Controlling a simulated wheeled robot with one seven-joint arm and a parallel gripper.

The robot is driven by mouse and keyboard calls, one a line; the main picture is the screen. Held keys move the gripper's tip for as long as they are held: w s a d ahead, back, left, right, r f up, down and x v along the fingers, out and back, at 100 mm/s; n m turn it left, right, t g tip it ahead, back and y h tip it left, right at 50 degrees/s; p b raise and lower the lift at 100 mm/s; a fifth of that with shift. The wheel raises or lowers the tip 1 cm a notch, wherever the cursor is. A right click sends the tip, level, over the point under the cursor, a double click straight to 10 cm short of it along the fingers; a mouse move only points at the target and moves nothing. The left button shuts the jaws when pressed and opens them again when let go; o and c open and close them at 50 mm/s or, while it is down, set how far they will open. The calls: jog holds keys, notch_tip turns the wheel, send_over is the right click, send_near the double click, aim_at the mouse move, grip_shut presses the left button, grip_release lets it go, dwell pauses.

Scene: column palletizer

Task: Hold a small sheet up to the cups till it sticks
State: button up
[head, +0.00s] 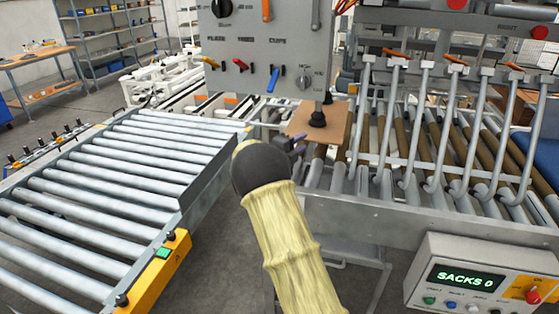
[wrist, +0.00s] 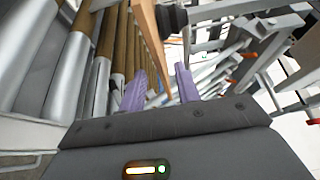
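A small brown sheet (head: 301,121) lies roughly flat under a black suction cup (head: 317,118), below the grey control panel. In the wrist view the sheet (wrist: 149,38) is seen edge-on, and the black cup (wrist: 173,18) appears to touch its face. My gripper (head: 298,143) is at the sheet's near edge, partly hidden by my wrist in the head view. In the wrist view the purple fingers of my gripper (wrist: 163,80) stand apart, with the sheet's edge between them and a gap visible on either side.
A roller conveyor (head: 120,170) runs at the left. Bent metal rods (head: 470,130) hang over rollers at the right. The grey panel (head: 262,45) with levers stands behind. A control box (head: 465,280) reading "SACKS 0" is at the lower right.

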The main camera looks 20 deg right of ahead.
jog(key=b+v, duration=0.2)
jog(key=v, duration=0.8)
jog(key=shift+a, duration=0.15)
jog(key=shift+s, duration=0.1)
jog(key=s+a+b, duration=0.5)
jog(key=s, duration=0.3)
jog(key=shift+a, duration=0.3)
dwell(0.4)
jog(key=shift+s, duration=0.1)
